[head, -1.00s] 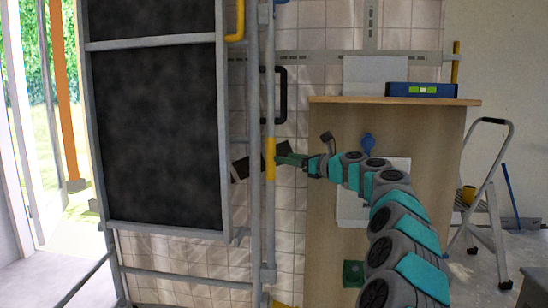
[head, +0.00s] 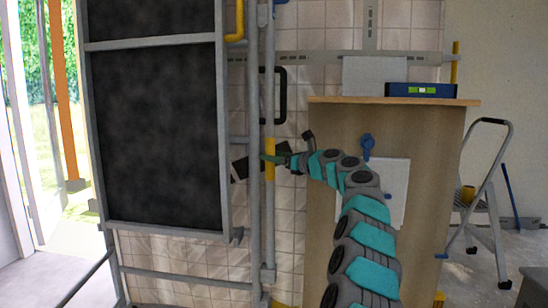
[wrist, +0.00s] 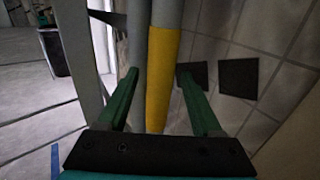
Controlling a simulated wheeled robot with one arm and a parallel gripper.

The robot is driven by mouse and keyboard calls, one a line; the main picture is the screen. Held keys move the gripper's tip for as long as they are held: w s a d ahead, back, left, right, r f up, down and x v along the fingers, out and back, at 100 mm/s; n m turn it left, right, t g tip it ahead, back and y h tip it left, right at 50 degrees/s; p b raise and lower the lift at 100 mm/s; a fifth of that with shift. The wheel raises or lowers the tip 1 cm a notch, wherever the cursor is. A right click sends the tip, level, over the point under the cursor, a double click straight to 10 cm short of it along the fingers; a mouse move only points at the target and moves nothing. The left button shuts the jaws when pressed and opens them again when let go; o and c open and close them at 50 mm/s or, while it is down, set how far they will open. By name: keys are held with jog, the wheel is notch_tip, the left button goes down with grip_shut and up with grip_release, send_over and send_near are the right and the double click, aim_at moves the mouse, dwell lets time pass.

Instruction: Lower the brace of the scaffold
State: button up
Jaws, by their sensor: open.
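The scaffold's brace appears to be the upright grey pole with a yellow sleeve (head: 270,172), standing just right of a thicker grey post (head: 254,120). In the wrist view the yellow sleeve (wrist: 160,80) lies between my two green fingers. My gripper (head: 267,157) is open at the sleeve's upper part, one green finger showing across it. In the wrist view my gripper (wrist: 160,76) has a finger on each side, with a visible gap on the right. I cannot tell whether the left finger touches the pole.
A dark framed panel (head: 160,135) fills the left of the scaffold. A yellow hooked handle (head: 237,22) is above. A wooden cabinet (head: 325,200) stands right of the pole with a blue level (head: 421,90) on top. A stepladder (head: 490,190) stands far right.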

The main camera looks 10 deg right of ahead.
jog(key=shift+c, duration=0.4)
grip_shut()
dwell(0.9)
